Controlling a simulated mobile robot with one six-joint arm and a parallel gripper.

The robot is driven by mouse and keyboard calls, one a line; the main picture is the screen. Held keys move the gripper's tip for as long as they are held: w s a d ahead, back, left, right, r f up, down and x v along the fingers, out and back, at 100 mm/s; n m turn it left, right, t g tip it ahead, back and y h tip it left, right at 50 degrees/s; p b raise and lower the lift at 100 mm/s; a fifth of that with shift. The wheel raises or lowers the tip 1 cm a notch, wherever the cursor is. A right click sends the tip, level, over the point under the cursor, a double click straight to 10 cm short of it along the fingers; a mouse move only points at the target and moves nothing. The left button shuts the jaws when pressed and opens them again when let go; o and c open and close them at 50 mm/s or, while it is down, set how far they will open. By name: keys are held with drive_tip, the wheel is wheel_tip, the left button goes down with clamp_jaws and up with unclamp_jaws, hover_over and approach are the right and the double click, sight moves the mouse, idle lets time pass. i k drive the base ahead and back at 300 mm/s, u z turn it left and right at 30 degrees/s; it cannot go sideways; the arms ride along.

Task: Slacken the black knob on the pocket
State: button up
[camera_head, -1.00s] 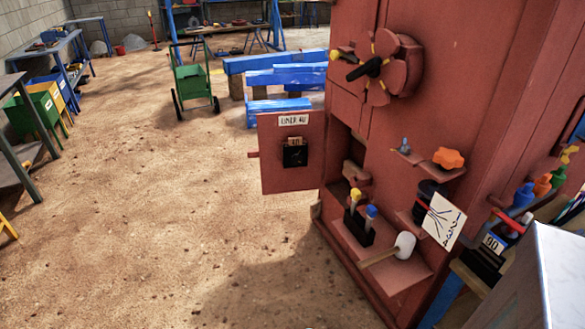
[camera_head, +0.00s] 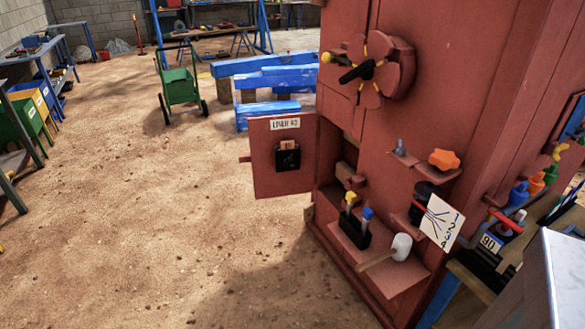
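A black pocket (camera_head: 287,158) is fixed to the inner face of an open red door (camera_head: 265,178) on the left side of the red crusher. A tan card (camera_head: 287,144) sticks up from the pocket. A white label (camera_head: 285,123) sits above it on the door; it seems to read "LINER 42". The pocket is small and dark in this view, and I cannot make out a separate knob on it. My gripper is not in view.
Below are an orange knob (camera_head: 445,159), a card with numbers (camera_head: 440,222) and a shelf with a white-headed mallet (camera_head: 402,246). The sandy floor left of the door is clear.

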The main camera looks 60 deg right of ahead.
sight(289, 163)
drive_tip(key=i, duration=0.85)
drive_tip(key=u, duration=0.05)
